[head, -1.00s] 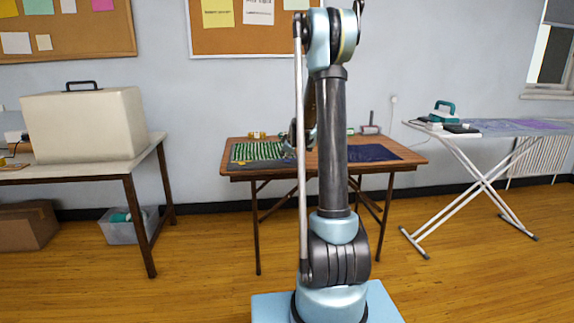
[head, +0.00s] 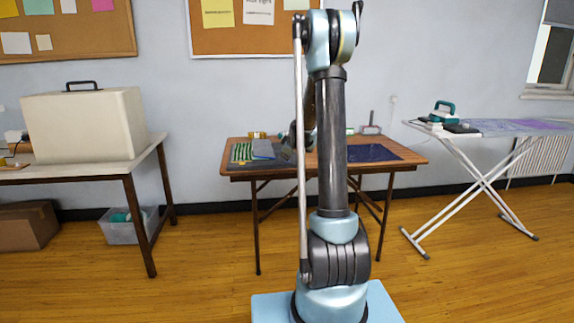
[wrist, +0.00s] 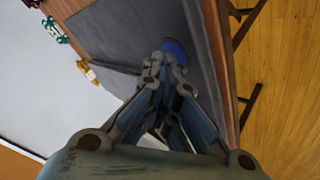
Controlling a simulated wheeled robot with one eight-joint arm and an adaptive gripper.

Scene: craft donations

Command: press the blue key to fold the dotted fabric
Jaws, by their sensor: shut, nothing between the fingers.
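In the wrist view my gripper (wrist: 168,56) is shut and empty, its fingertips at the near edge of a blue oval key (wrist: 174,46) on a dark grey surface; I cannot tell whether they touch. In the head view a dark blue fabric (head: 372,152) lies flat on the right of the folding table; its dots are too small to make out. A green striped fabric (head: 241,152) lies on the left, with a grey-blue flap (head: 263,149) over part of it. My arm hides the table's middle and most of the gripper.
The brown table (head: 409,158) also holds small items at its back. An ironing board (head: 510,126) with a teal iron (head: 443,111) stands right. A bench (head: 95,172) with a cream case (head: 84,125) stands left.

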